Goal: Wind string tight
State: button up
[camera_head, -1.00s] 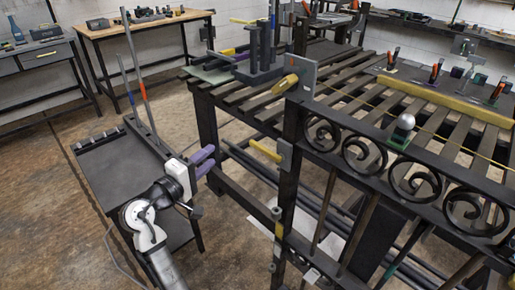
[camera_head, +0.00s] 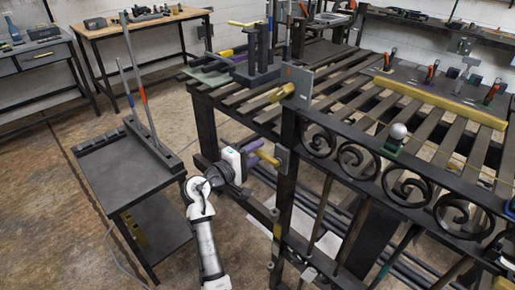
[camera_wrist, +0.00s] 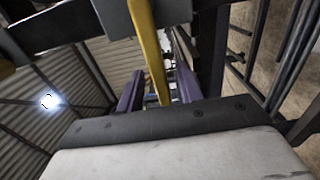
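My gripper (camera_head: 260,152), with purple fingers, is open at the gate post's near-left side. In the wrist view, the yellow handle (camera_wrist: 150,50) runs between the two fingers, with gaps beside it; I see no closed grip. The handle (camera_head: 237,146) sticks out from a grey plate (camera_head: 282,158) on the dark post. Above it, a second yellow grip (camera_head: 281,92) stands at a larger grey plate (camera_head: 298,80) on the post top. A thin yellowish string runs right from the post over the scroll panel (camera_head: 355,165); its tautness is unclear.
A dark cart (camera_head: 115,170) with upright rods stands left of my arm. The slatted bench (camera_head: 340,85) fills the right, with a yellow bar (camera_head: 440,103), several clamps and a white ball (camera_head: 397,131) on a green base. Floor is open at the left.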

jog(key=shift+w+d, duration=0.3)
jog(key=shift+c, duration=0.3)
grip_shut()
